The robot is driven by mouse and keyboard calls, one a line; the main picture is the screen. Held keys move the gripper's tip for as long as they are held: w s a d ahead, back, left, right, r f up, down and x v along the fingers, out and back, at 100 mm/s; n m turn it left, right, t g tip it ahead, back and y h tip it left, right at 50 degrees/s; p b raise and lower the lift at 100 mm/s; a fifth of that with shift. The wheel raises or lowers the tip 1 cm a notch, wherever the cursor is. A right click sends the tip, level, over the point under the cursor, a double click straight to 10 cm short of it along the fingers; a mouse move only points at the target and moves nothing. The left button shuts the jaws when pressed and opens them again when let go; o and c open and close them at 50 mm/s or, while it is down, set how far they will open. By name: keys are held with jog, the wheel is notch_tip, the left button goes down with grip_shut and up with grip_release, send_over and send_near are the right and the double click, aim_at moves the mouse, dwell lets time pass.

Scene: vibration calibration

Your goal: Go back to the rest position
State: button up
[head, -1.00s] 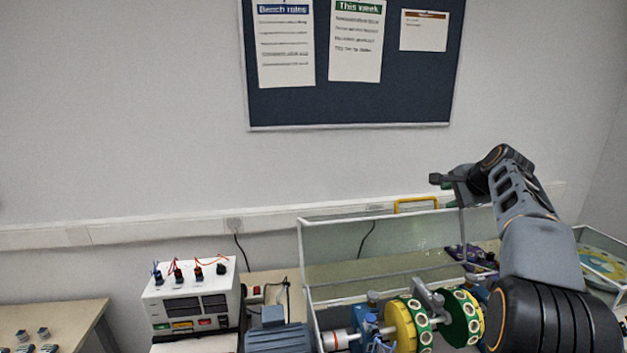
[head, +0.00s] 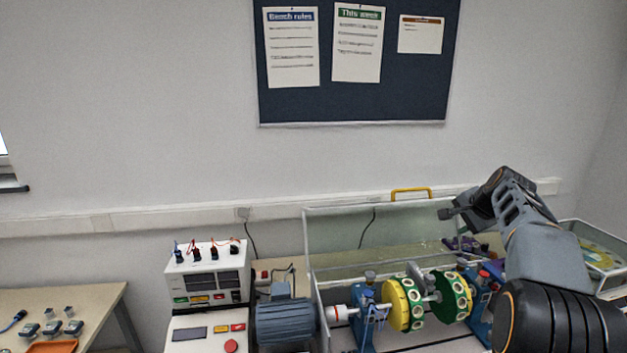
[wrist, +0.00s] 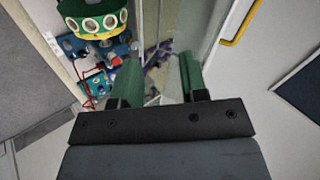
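My arm is raised on the right of the head view, over the right end of the bench. Its dark end is at a raised clear panel, and the fingers are hard to make out there. In the wrist view my gripper (wrist: 160,72) shows two green fingers spread apart, with nothing held between them. Below and apart from it is the test rig, with a yellow disc (head: 399,305) and a green disc (head: 451,297) on a shaft. A disc's edge also shows at the top left of the wrist view (wrist: 92,22).
A blue-grey motor (head: 286,319) and a white control unit (head: 207,275) stand left of the rig. The clear panel (head: 340,245) has a yellow handle (head: 411,192). A side table (head: 85,302) holds small parts and an orange tray (head: 62,346). A clear-sided bin (head: 590,236) is at right.

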jog(key=s+a+f+n+g, duration=0.1)
jog(key=s+a+f+n, duration=0.3)
jog(key=s+a, duration=0.3)
jog(key=s+a+f+n+g, duration=0.1)
jog(key=s+a+f+n, duration=0.3)
jog(key=s, duration=0.9)
jog(key=s+a+f+n+g+h, duration=0.1)
jog(key=s+a+f+n, duration=0.3)
jog(key=s+a, duration=0.6)
jog(key=shift+s+a+f+n+b, duration=0.2)
jog(key=shift+a+n+b, duration=0.1)
jog(key=shift+n, duration=0.2)
jog(key=shift+d, duration=0.15)
